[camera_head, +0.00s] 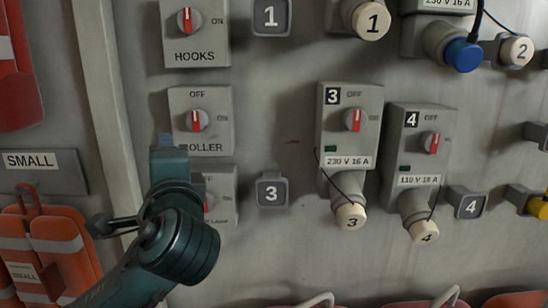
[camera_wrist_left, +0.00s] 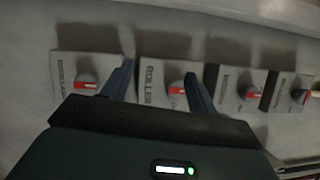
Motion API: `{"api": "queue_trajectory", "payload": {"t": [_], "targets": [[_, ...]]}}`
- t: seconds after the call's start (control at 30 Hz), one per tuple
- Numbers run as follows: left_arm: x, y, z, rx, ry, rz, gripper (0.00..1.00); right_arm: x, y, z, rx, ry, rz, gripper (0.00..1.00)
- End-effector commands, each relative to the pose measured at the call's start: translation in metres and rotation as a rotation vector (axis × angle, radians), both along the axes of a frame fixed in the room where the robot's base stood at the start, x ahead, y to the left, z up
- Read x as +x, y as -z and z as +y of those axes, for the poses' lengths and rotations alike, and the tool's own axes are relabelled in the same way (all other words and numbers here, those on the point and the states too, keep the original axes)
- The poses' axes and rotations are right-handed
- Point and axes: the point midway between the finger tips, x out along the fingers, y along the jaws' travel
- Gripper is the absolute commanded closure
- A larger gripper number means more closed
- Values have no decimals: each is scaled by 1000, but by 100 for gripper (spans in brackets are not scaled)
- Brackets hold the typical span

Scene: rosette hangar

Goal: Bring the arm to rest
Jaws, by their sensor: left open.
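My left arm reaches up from the bottom left in the head view, and its gripper (camera_head: 166,143) covers the lower left corner of the ROLLER switch box (camera_head: 218,122). The red pointer of the ROLLER knob (camera_head: 196,121) stands upright, towards OFF. In the left wrist view the two fingers of my left gripper (camera_wrist_left: 160,84) are apart with nothing between them held. The ROLLER box (camera_wrist_left: 153,72) shows between and beyond them, its knob (camera_wrist_left: 177,88) near one finger. Whether a finger touches the box cannot be told. My right gripper is out of view.
The HOOKS switch box (camera_head: 195,30) is above; a lower switch box (camera_head: 222,185) is partly hidden by my arm. Sockets with boxes 3 (camera_head: 345,130) and 4 (camera_head: 415,150) and hanging plugs stand right. Orange vests (camera_head: 45,245) hang left. Bare wall lies mid-picture.

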Motion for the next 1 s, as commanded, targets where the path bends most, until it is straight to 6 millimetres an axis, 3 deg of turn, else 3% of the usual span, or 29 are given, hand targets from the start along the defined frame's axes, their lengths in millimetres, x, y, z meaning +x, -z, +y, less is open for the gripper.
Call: {"api": "queue_trajectory", "payload": {"t": [0.03,0.27,0.47,0.67,0.77,0.87,1.0], "targets": [[2,2,20,35,-47,0,41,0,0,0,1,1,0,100],[3,2,90,158,-209,0,41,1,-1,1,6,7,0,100],[21,69,80,86,-72,93,41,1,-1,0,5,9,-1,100],[25,155,68,-50,81,206,41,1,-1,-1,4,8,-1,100],[17,211,60,-167,166,279,41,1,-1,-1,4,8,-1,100],[-2,272,53,-320,242,360,41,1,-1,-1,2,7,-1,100],[-44,348,44,-567,312,460,41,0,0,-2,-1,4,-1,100]]}}
